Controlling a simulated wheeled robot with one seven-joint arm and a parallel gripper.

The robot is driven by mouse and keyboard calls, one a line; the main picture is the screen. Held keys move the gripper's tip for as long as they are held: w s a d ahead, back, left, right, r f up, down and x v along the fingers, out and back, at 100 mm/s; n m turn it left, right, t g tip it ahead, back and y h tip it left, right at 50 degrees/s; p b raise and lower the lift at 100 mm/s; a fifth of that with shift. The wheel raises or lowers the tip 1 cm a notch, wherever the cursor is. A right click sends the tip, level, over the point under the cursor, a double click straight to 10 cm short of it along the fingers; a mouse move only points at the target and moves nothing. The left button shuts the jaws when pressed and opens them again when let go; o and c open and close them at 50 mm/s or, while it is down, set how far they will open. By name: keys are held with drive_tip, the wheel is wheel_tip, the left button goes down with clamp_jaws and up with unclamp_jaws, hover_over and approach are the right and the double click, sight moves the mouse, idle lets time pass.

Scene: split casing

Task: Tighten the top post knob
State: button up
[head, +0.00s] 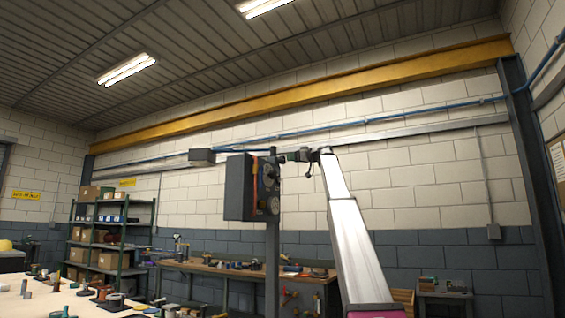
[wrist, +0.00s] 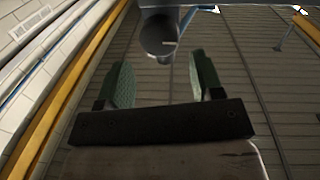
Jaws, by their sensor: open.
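A dark grey casing (head: 239,188) stands on a grey upright at the middle of the head view, with round parts on its right side and an orange strip along it. My gripper (head: 284,157) is at the casing's upper right. In the wrist view my gripper (wrist: 159,68) is open, its two green-padded fingers apart with nothing between them. A grey rounded cylinder (wrist: 158,36) lies just beyond the fingertips, under a grey bar. I cannot tell whether this cylinder is the top post knob. In the head view the knob is too small to make out.
A workbench (head: 215,270) with tools runs along the back wall, and shelves (head: 110,240) with boxes stand at the left. A table (head: 40,300) with several small parts is at the lower left. Open air lies right of the casing, beyond my arm.

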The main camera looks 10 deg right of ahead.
sight(284, 160)
drive_tip(key=x, duration=0.7)
drive_tip(key=c, duration=0.7)
